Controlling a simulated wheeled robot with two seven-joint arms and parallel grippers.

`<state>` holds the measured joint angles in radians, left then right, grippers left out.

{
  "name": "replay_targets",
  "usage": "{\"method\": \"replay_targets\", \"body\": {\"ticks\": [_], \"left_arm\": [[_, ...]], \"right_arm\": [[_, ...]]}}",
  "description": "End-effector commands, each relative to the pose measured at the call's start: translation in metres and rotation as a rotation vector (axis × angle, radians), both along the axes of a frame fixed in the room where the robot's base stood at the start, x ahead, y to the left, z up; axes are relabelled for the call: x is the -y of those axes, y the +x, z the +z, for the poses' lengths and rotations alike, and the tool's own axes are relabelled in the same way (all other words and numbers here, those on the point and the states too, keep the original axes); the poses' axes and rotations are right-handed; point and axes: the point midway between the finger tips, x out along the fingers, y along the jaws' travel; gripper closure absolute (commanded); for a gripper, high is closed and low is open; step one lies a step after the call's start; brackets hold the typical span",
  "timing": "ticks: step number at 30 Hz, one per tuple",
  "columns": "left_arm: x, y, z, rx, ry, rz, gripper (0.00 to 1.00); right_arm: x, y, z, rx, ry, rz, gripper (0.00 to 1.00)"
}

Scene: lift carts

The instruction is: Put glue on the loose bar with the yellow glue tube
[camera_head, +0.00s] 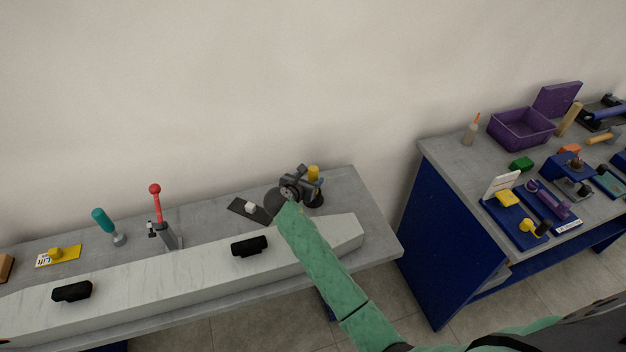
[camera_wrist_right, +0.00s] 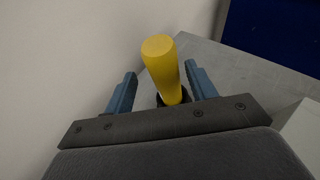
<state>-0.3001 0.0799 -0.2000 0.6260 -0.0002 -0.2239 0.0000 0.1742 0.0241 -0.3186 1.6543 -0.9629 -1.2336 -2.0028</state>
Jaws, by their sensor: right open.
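The yellow glue tube (camera_head: 313,172) stands upright in a black round holder (camera_head: 315,198) at the back right of the left bench. My right gripper (camera_head: 302,183) is at the tube. In the right wrist view the yellow tube (camera_wrist_right: 163,75) rises between the two blue fingers of the open gripper (camera_wrist_right: 162,88), with a visible gap on each side. A long pale bar (camera_head: 190,271) with black grips lies along the bench front. I cannot tell which is the loose bar. My left gripper is not in view.
A red-handled clamp (camera_head: 157,205) and a teal-handled tool (camera_head: 104,221) stand on the left bench (camera_head: 380,245). A blue bench (camera_head: 440,165) at right bears a purple bin (camera_head: 522,130), an orange-tipped bottle (camera_head: 471,130) and several tools. A gap of floor separates the benches.

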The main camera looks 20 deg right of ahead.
Motion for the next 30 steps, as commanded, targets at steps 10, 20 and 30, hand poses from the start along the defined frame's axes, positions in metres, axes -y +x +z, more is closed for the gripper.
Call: {"method": "replay_targets", "body": {"ticks": [10, 20, 30], "left_arm": [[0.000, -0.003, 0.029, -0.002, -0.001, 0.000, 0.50], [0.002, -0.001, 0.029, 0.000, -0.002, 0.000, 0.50], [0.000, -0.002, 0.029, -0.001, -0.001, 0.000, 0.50]], "right_arm": [[0.028, 0.023, -0.009, 0.000, -0.002, -0.001, 0.44], [0.030, 0.025, -0.013, 0.001, -0.001, 0.000, 0.46], [0.030, 0.025, -0.013, 0.001, -0.001, 0.000, 0.96]]}}
